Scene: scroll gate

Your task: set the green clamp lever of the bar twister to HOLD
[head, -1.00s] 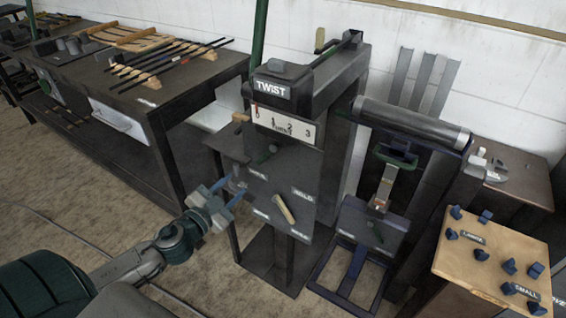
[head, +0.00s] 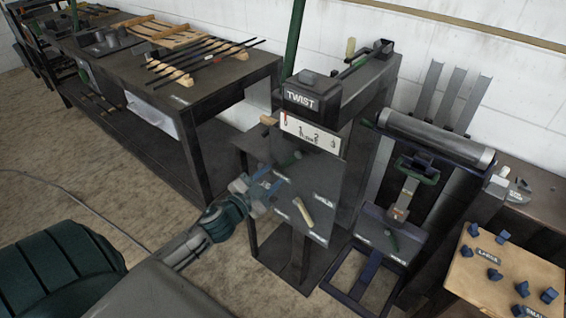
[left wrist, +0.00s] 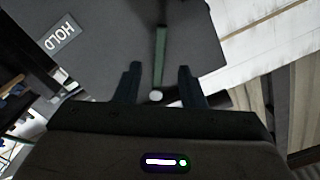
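The bar twister (head: 323,176) stands at centre, with a TWIST sign and a numbered scale above its dark front panel. A green lever (head: 290,159) shows small on the upper panel. In the left wrist view the green lever (left wrist: 160,58) runs down to a pale round end between my fingers. A tan handle (head: 303,212) is lower on the panel. My right gripper is not in view.
A dark workbench (head: 225,85) with bars on racks stands behind left. A second machine with a roller (head: 432,137) stands close on the right. A wooden table (head: 480,285) with small blue pieces is at lower right. Floor at left is open.

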